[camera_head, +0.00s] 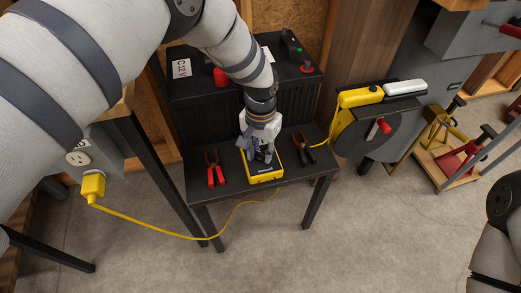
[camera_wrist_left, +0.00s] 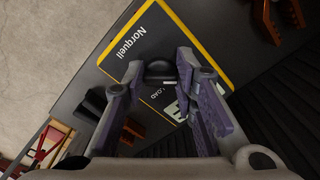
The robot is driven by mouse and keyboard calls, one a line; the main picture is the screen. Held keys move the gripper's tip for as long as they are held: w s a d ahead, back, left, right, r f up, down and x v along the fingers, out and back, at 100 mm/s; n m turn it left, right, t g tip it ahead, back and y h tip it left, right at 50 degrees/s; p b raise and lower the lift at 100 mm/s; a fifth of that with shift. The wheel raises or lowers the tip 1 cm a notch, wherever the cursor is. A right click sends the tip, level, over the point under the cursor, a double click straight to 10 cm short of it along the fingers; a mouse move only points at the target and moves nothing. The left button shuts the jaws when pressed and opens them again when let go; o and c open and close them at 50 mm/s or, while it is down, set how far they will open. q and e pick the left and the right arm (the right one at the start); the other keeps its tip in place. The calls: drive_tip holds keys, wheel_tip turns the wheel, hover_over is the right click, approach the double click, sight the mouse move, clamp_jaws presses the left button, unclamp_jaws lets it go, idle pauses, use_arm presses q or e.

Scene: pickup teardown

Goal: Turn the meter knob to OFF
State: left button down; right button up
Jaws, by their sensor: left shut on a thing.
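The meter (camera_head: 264,176) is a black box with a yellow border, lying on the small dark table. In the left wrist view its face (camera_wrist_left: 150,38) reads "Norquell", with "LOAD" printed near the knob. The meter knob (camera_wrist_left: 160,71) is black and sits between the fingertips of my left gripper (camera_wrist_left: 161,68). The left gripper is shut on the knob. In the head view my left gripper (camera_head: 261,157) points down over the meter and hides the knob. I cannot read the knob's setting. My right arm shows at the right edge, but its gripper is out of view.
A red-handled clamp (camera_head: 214,170) lies left of the meter and a dark clamp (camera_head: 302,149) right of it. A black unit (camera_head: 195,85) stands behind. A yellow reel (camera_head: 362,98) stands at right. A yellow cord (camera_head: 150,230) runs from the yellow plug (camera_head: 93,185) toward the table.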

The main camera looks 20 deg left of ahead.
sight(261, 154)
use_arm(q)
drive_tip(key=c, duration=1.3)
unclamp_jaws()
wheel_tip(261, 154, up, 12)
